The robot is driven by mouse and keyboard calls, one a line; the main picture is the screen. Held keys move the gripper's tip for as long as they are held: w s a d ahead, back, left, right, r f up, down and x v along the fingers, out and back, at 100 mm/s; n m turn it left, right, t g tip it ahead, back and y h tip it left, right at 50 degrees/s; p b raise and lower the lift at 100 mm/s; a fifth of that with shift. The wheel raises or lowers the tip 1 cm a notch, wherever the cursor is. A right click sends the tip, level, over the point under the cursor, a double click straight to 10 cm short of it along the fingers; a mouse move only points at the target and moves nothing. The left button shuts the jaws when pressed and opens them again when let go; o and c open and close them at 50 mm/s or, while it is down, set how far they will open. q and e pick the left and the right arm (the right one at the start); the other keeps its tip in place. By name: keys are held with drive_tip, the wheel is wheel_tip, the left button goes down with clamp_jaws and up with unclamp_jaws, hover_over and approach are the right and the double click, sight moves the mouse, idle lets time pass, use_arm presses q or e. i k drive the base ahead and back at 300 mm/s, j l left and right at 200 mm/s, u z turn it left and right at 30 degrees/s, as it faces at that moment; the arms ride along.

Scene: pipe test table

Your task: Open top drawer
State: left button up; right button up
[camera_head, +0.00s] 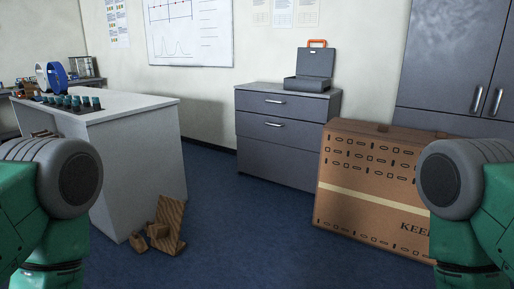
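A grey drawer cabinet (276,160) stands against the back wall, a little right of the middle. Its top drawer (260,103) is shut and has a silver bar handle (275,101). A second drawer (262,127) below it, also with a bar handle, is shut too. Only parts of my green arms with grey joints show, at the lower left and lower right. Neither gripper shows, and both arms are well apart from the cabinet.
An open grey case (309,82) with an orange handle sits on the cabinet. A large cardboard box (368,190) stands right of it. A white table (150,150) is at left, with cardboard pieces (165,228) beside it. Blue floor (225,215) lies clear between.

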sight(313, 109)
drive_tip(key=i, duration=4.45)
